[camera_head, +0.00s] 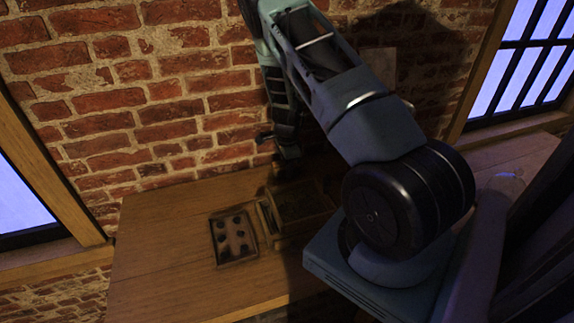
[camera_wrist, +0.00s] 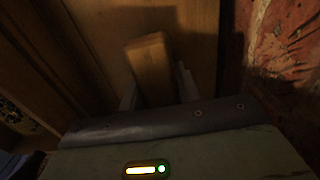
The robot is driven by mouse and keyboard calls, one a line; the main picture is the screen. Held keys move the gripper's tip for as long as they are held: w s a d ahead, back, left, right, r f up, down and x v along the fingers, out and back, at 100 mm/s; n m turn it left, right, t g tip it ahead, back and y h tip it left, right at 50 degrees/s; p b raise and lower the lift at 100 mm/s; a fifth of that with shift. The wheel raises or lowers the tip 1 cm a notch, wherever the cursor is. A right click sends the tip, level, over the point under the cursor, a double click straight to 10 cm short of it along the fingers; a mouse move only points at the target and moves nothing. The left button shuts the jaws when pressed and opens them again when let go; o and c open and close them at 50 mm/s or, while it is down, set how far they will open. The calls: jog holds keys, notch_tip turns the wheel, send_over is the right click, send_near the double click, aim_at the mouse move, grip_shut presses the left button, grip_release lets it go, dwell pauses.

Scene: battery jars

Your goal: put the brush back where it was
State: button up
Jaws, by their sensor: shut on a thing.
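My gripper (camera_wrist: 158,88) is shut on the brush (camera_wrist: 150,62) in the wrist view. The part of the brush that shows is a plain wooden block standing between the two pale fingers. Its bristles cannot be made out. In the head view my gripper (camera_head: 279,146) hangs above the back of the wooden table, close to the brick wall. The brush cannot be made out there. Shadow makes the height above the table hard to tell.
A shallow tray (camera_head: 222,262) with several dark round things sits on the wooden table (camera_head: 160,245). A wooden box (camera_head: 300,212) stands in shadow to its right, below my gripper. The brick wall (camera_head: 160,110) is close behind. The table's left part is clear.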

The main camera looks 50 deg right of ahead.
jog(key=shift+f, duration=0.2)
jog(key=o, duration=1)
